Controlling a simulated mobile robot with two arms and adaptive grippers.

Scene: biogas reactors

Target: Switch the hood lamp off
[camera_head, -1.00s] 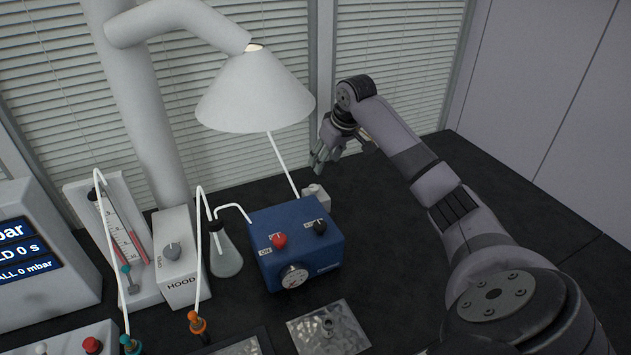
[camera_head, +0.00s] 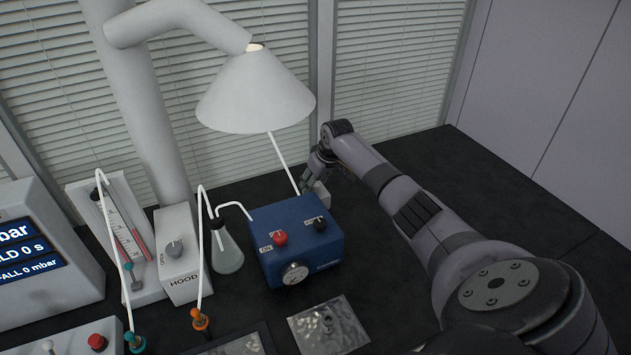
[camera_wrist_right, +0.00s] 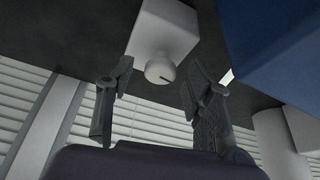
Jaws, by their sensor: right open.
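A white conical hood (camera_head: 255,95) hangs from a thick white duct, with a bright spot at its top. A small white box (camera_head: 321,196) stands behind the blue box, partly hidden by my right gripper (camera_head: 310,176). In the right wrist view this white box (camera_wrist_right: 170,28) carries a round white knob (camera_wrist_right: 159,72) with a dark line. My right gripper (camera_wrist_right: 158,82) is open, its fingers on either side of the knob in that view. I cannot tell whether they touch it. My left gripper is not in view.
The blue box (camera_head: 297,240) with red and black knobs and a gauge stands close to my right gripper; it also shows in the wrist view (camera_wrist_right: 285,50). A flask (camera_head: 226,252) stands to its left. The dark bench (camera_head: 480,190) is clear at the right.

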